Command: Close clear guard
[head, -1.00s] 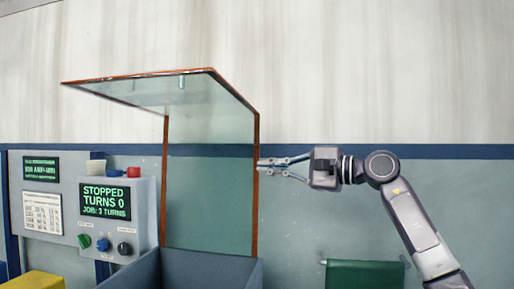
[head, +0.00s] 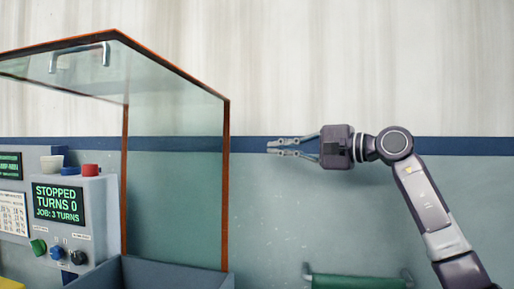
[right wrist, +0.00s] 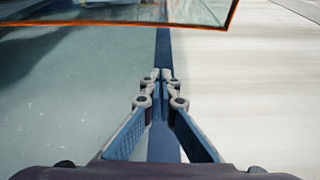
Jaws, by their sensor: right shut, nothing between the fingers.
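The clear guard (head: 172,190) is a transparent panel assembly with orange-brown edges above a blue-grey bin. Its top panel (head: 110,72) is raised and sticks out toward the left, with a metal handle (head: 80,56) near its front. The guard's orange edge also shows at the top of the right wrist view (right wrist: 150,22). My right gripper (head: 270,147) is shut and empty, to the right of the guard and apart from it, pointing left. Its closed fingers also show in the right wrist view (right wrist: 161,75). My left gripper is not in view.
A control box (head: 72,215) left of the guard has a screen reading "STOPPED TURNS 0 JOB: 3 TURNS", knobs and a red button (head: 91,170). The blue-grey bin (head: 165,275) lies below the guard. A green object (head: 358,282) is at bottom right. Space around my right gripper is clear.

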